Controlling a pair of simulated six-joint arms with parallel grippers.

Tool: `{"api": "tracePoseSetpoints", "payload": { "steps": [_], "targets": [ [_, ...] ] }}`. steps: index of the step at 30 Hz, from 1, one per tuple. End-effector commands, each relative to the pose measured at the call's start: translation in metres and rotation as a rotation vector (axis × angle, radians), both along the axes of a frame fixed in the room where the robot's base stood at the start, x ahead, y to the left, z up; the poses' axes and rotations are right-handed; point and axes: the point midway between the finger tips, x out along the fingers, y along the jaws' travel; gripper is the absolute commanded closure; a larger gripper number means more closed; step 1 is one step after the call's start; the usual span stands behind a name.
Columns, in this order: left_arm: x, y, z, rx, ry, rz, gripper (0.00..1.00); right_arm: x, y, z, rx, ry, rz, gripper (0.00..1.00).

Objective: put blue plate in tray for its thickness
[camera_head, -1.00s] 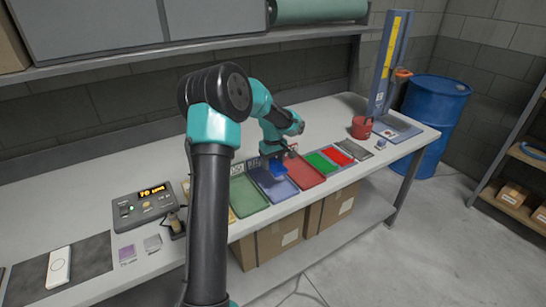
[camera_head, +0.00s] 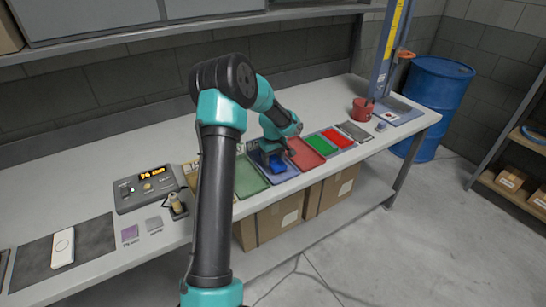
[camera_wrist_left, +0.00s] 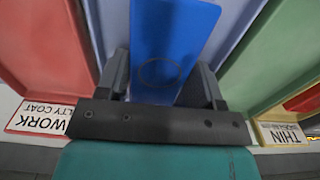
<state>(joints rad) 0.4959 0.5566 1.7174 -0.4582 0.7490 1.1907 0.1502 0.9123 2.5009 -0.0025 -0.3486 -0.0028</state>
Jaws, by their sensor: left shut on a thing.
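The blue plate (camera_head: 277,164) is in my left gripper (camera_head: 274,149), over the blue tray (camera_head: 291,172) between the green tray (camera_head: 249,177) and the red tray (camera_head: 305,153). In the left wrist view the plate (camera_wrist_left: 170,40) stands between the two fingers (camera_wrist_left: 163,82), with a faint ring mark on its face. The pale blue tray (camera_wrist_left: 228,28) shows behind it. I cannot tell whether the plate touches the tray floor. My right gripper is not in view.
A gauge box (camera_head: 148,188) shows what looks like 76 um. Purple (camera_head: 130,233) and grey samples lie before it. Bright green and red panels (camera_head: 322,143), a red pot (camera_head: 362,110) and a blue stand are farther right. In the wrist view, a "THIN" label (camera_wrist_left: 284,133) stands by the green tray.

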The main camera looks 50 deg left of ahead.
Motion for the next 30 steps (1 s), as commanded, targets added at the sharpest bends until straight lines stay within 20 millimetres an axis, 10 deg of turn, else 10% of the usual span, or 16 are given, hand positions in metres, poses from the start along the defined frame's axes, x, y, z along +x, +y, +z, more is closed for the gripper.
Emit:
{"api": "tracePoseSetpoints", "payload": {
  "steps": [30],
  "targets": [
    [-0.0003, -0.0009, -0.0063, 0.0, 0.001, 0.0, 0.67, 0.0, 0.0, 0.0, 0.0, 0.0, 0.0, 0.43]
  ]
}}
